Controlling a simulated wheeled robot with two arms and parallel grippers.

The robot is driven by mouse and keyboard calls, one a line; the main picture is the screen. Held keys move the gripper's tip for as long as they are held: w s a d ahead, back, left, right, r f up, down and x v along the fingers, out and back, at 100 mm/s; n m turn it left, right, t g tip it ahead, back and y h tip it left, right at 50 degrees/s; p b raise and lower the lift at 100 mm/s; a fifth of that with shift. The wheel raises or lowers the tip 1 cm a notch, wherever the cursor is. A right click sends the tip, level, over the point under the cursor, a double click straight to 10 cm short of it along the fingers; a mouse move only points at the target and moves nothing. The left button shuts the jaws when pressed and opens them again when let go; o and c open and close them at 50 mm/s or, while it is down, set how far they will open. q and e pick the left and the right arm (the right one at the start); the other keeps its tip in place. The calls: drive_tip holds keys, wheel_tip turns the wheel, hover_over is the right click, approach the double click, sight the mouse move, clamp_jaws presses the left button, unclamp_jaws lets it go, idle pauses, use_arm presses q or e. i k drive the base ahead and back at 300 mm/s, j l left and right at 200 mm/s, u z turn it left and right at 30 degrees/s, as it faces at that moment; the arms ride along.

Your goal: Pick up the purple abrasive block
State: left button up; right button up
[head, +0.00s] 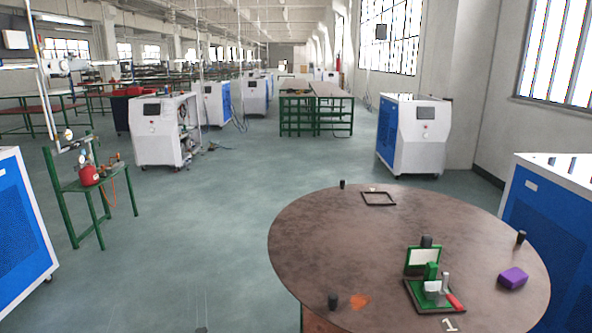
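The purple abrasive block (513,278) lies on the right part of a round brown table (330,245), near its edge. Its top and near sides show, and nothing covers it. Neither of my grippers can be made out in the head view.
Left of the block stands a green fixture (422,260) with a red-handled tool (454,301). Small dark cylinders (521,237) stand near the table's rim, and a dark square frame (378,199) lies at the back. A blue-and-white cabinet (555,215) stands close on the right. Open floor (215,215) lies left.

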sight(513, 278)
drive_tip(key=z, duration=1.3)
